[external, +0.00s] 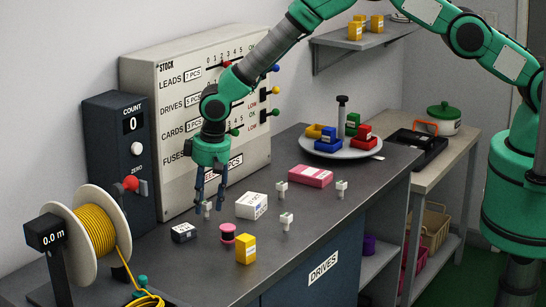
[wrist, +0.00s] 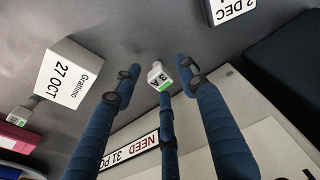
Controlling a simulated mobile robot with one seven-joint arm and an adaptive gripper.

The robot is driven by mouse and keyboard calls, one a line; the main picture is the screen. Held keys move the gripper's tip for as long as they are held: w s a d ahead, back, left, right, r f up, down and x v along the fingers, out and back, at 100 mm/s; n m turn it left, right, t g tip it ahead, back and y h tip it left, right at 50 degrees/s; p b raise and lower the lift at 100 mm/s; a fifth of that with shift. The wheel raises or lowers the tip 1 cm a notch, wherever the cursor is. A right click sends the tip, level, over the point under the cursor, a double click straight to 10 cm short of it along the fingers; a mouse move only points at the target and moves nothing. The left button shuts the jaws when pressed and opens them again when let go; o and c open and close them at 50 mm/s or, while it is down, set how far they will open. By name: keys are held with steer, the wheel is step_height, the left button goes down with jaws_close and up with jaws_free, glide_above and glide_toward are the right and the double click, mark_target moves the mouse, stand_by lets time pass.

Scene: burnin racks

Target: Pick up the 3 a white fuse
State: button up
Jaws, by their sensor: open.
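A small white fuse (wrist: 157,78) marked "3 A" with a green band sits between my fingertips in the wrist view. In the external view this fuse (external: 207,206) shows at the tips of my fingers, partly hidden by them. My gripper (external: 209,190) points down over the counter with its blue fingers open; in the wrist view the gripper (wrist: 158,68) has its fingers spread around the fuse, with gaps visible. Other similar white fuses stand on the counter: one near the pink box (external: 282,189), one at the right (external: 341,188) and one nearer the front (external: 286,221).
A white box (external: 251,206) stands right of my gripper and a dark box (external: 184,232) in front. The stock panel (external: 150,85) and black counter box (external: 100,125) stand behind.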

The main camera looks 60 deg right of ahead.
mark_target(206, 202)
steer(key=shift+c, duration=0.3)
steer(key=c, duration=1)
steer(key=shift+r, duration=0.15)
step_height(206, 202, up, 10)
steer(key=b, duration=0.1)
stand_by(0.3)
stand_by(0.5)
